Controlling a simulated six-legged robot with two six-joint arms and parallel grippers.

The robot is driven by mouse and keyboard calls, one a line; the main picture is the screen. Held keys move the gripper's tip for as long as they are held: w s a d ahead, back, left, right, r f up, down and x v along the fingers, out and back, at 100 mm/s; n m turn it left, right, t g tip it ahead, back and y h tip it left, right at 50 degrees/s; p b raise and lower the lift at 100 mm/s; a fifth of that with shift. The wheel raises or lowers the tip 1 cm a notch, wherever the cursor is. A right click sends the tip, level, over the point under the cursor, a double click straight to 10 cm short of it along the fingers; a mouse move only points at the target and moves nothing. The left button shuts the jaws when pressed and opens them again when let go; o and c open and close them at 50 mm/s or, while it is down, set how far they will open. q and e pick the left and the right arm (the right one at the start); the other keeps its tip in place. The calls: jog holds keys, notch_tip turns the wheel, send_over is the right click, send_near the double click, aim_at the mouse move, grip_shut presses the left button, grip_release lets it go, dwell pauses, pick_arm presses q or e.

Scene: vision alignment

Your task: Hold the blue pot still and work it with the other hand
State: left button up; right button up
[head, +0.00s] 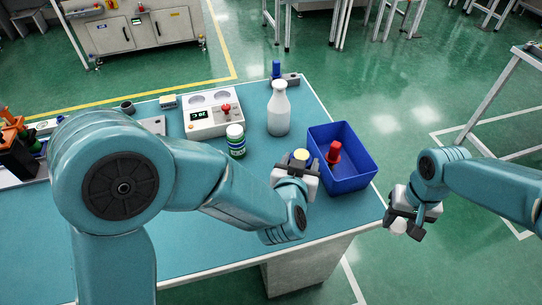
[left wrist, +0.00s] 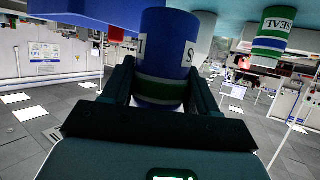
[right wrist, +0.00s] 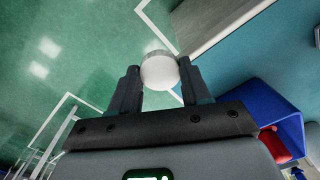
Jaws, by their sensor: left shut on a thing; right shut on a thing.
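The blue pot (head: 290,161) is between the fingers of my left gripper (head: 299,168), just left of the blue bin. Its top shows yellow, with no white cap on it. My right gripper (head: 406,220) is shut on a white round cap (head: 398,226), off the table's right edge and apart from the pot. The white cap (right wrist: 160,71) also shows between the fingers in the right wrist view.
A blue bin (head: 362,170) holds a red object (head: 333,152). A green pot with a white cap (head: 236,140), a white bottle (head: 279,110) and a device with a red knob (head: 207,118) stand behind. The front of the teal table (head: 190,245) is clear.

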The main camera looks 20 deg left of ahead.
pick_arm(q)
jog(key=s+d+r, duration=0.1)
jog(key=d, duration=0.4)
jog(key=shift+d+r, duration=0.25)
jog(key=shift+d, duration=0.15)
